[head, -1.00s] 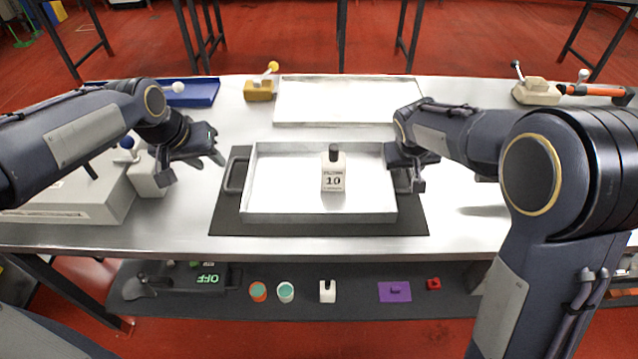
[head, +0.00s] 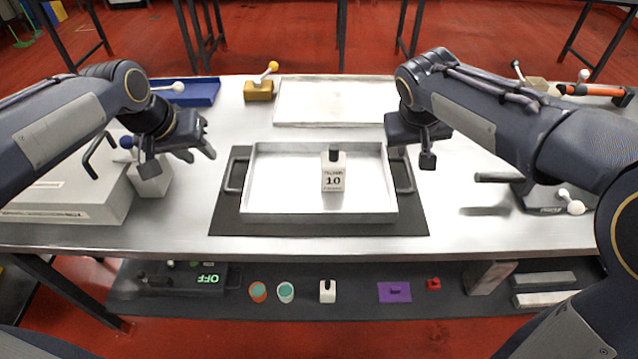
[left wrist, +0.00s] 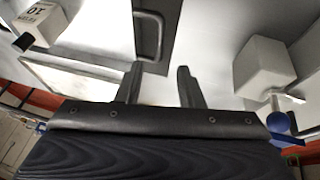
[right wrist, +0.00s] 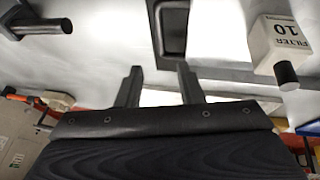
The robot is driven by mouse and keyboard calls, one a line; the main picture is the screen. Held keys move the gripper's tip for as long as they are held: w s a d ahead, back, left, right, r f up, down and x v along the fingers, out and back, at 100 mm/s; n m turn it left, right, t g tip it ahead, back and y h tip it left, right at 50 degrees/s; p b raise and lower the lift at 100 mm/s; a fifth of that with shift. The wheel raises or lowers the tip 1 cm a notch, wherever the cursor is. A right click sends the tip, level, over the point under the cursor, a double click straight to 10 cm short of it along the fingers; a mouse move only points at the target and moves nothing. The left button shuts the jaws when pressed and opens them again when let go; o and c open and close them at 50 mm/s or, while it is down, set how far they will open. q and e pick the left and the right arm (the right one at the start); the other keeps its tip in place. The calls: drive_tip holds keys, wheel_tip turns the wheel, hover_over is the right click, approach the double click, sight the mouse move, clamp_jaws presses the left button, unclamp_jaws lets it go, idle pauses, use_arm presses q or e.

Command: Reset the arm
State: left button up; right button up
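My left gripper (head: 184,150) is open and empty above the table, left of the metal tray (head: 270,216); its two spread fingers show in the left wrist view (left wrist: 158,82). My right gripper (head: 418,150) hangs above the tray's right side; the right wrist view (right wrist: 157,82) shows its fingers apart with nothing between them. The tray lies on a dark mat (head: 228,222), with black handles at its left (head: 237,172) and right (head: 403,172). A white bottle (head: 333,178) marked 10, with a black cap, stands upright in it.
A grey box (head: 70,205) and a block with a blue knob (head: 126,142) stand at the left. A blue tray (head: 195,92), yellow lever block (head: 259,90) and white tray (head: 335,100) lie at the back. A dark lever device (head: 545,196) is at the right. A lower shelf holds small items.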

drive_tip(key=shift+s+r, duration=0.15)
drive_tip(key=shift+r, duration=0.2)
